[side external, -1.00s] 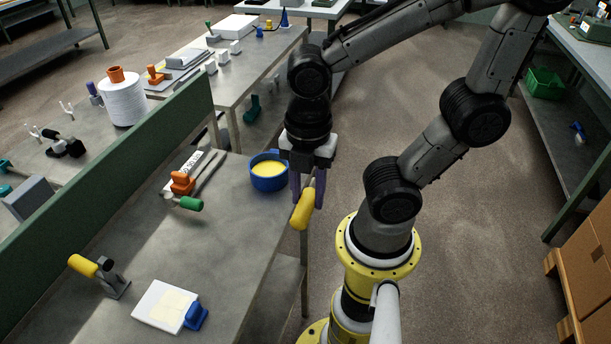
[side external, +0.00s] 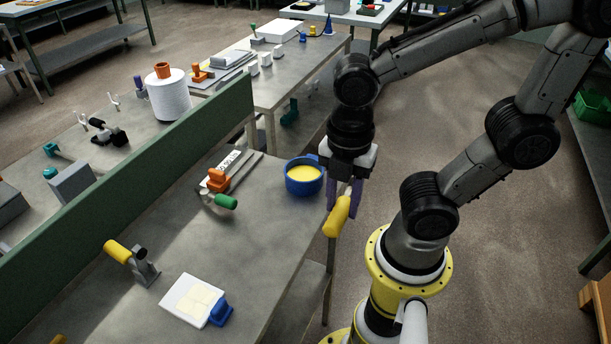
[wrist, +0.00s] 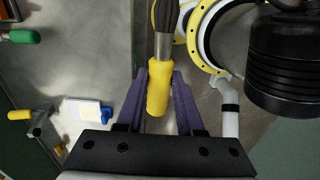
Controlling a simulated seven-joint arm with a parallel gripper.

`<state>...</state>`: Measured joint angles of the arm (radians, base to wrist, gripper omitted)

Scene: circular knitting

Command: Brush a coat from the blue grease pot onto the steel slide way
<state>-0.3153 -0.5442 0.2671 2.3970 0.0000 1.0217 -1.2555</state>
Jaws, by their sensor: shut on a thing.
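My gripper (side external: 345,190), with purple fingers, is shut on the yellow handle (side external: 337,217) of a brush. In the wrist view the handle (wrist: 158,92) sits between the fingers, and a metal ferrule (wrist: 163,45) and dark bristles (wrist: 166,14) extend upward. The blue grease pot (side external: 304,187), holding yellow grease, stands on the bench near its right edge. My gripper is just right of the pot, apart from it, beyond the bench edge. A flat steel bar (side external: 245,172), apparently the slide way, lies left of the pot. The bristles are hard to see in the side view.
An orange-handled tool (side external: 217,180) and a green-handled tool (side external: 225,201) lie by the bar. A yellow-handled clamp (side external: 118,251) and a white plate (side external: 190,300) with a blue block (side external: 221,311) are nearer. A green partition (side external: 140,185) borders the bench. The bench middle is clear.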

